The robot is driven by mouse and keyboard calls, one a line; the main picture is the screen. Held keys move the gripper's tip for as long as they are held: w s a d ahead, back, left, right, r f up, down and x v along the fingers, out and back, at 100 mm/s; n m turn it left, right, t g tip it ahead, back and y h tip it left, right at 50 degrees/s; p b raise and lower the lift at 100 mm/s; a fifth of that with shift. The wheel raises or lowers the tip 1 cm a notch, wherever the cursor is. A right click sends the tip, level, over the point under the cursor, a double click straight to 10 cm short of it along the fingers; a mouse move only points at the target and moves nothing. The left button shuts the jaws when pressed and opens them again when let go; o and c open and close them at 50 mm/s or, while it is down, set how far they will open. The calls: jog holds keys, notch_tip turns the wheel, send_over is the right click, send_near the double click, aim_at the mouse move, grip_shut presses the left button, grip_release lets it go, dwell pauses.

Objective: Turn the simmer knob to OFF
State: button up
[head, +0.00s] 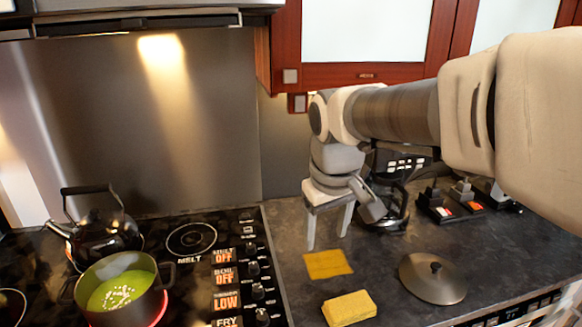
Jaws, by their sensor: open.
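The simmer knob (258,290) is a small black knob on the right edge of the black cooktop (190,265). The orange display (226,300) beside it reads LOW, with small lettering above that seems to say SIMMER. Other knobs stand in the same column; the displays for melt and boil read OFF. My gripper (328,238) points down with its two pale fingers apart and nothing between them. It is above the counter, to the right of and farther back than the simmer knob, apart from it.
A dark pot (120,288) of green soup sits on a red-glowing burner, with a black kettle (98,235) behind it. A yellow cloth (328,263), yellow sponge (348,308) and metal lid (432,278) lie on the counter. Dark appliances (462,197) stand behind.

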jog(key=w+a+f+n+g+p, duration=0.1)
jog(key=w+a+f+n+g, duration=0.15)
jog(key=w+a, duration=0.5)
jog(key=n+p, duration=0.1)
jog(key=n, duration=0.1)
send_over(258, 289)
notch_tip(258, 289, down, 6)
notch_tip(258, 289, down, 17)
jog(key=shift+f+p, duration=0.2)
jog(key=shift+p, duration=0.1)
grip_shut()
